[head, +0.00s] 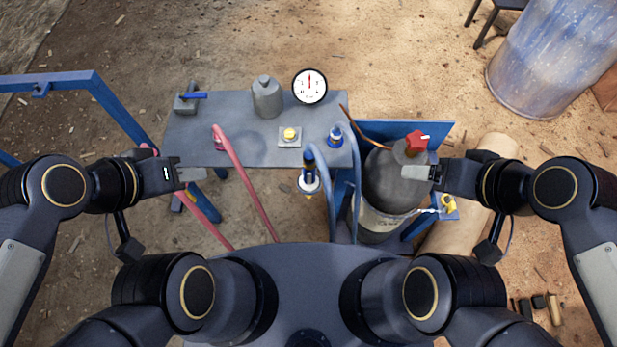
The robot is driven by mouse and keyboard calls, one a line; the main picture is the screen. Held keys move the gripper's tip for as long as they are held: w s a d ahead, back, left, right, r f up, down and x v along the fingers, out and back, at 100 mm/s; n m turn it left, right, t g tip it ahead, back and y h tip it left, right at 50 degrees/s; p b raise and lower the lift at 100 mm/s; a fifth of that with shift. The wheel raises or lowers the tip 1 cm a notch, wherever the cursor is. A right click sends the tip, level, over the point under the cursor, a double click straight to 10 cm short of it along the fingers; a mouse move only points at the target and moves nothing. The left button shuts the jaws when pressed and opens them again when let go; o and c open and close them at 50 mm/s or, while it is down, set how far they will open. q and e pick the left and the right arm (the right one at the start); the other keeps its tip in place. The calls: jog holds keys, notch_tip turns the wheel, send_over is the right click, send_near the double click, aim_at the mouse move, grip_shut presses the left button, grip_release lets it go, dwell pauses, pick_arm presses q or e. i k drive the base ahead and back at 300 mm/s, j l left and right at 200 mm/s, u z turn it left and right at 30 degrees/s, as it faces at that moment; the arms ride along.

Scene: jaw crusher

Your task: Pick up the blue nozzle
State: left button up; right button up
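The blue nozzle (309,184), with a white collar and a yellowish tip, hangs upright at the front edge of the grey table. Neither gripper touches the nozzle. I see no object held in either, but the gaps between their fingers cannot be made out.
The grey table (190,142) carries a grey canister (266,97), a round gauge (309,86), a yellow button (290,135), a blue fitting (336,137) and a blue-handled valve (188,99). A red valve knob (416,142) tops the cylinder.

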aim_at(310, 180)
jog(key=z, duration=5.4)
jog(key=u, duration=2.85)
jog(key=k+l+u, duration=0.15)
jog(key=u, duration=0.35)
jog(key=k+l+u, duration=0.1)
jog(key=k+u, duration=0.15)
jog(key=u, duration=0.2)
jog(key=k+u, duration=0.2)
jog(key=u, duration=0.3)
jog(key=k+u, duration=0.2)
jog(key=u, duration=0.3)
jog(key=i+j, duration=0.15)
jog(key=i, duration=0.15)
